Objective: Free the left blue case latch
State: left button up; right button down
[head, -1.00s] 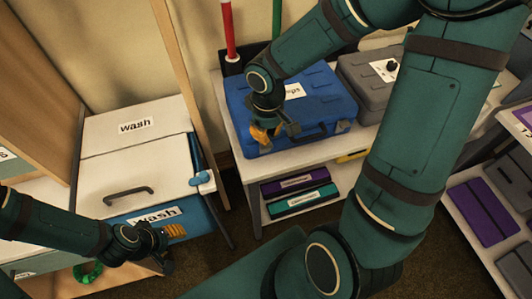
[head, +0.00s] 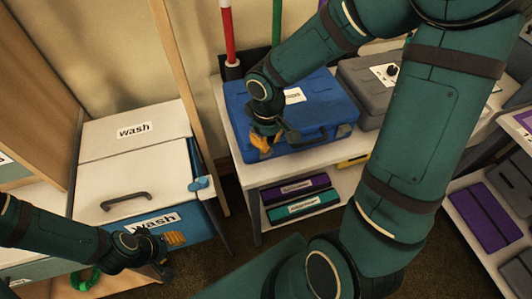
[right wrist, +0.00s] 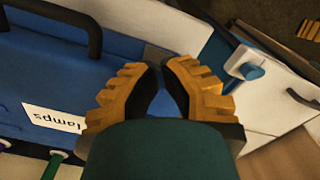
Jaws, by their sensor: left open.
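The blue case (head: 322,105) lies closed on the white shelf unit, its dark handle (head: 307,140) at the front. My right gripper (head: 262,150) is at the case's front left corner, fingers pointing down. In the right wrist view, the orange ribbed fingers (right wrist: 160,72) are slightly apart, with blue case (right wrist: 55,80) between and left of them. My left gripper (head: 172,256) is open and empty, low before the wash box.
The wash box (head: 160,170), with a white lid and blue front, stands left of the shelf unit (head: 262,172). A grey case (head: 362,95) lies right of the blue case. Purple and teal cases (head: 303,205) are on the lower shelf. My right arm covers much of the right side.

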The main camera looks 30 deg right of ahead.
aim_at(268, 152)
jog(key=shift+f, duration=0.1)
dwell(0.5)
jog(key=shift+f+b, duration=0.7)
jog(key=shift+b, duration=0.1)
jog(key=shift+s+f+b, duration=0.2)
jog(key=shift+f+b, duration=0.65)
jog(key=shift+f, duration=0.15)
jog(key=shift+r, duration=0.1)
jog(key=shift+f, duration=0.2)
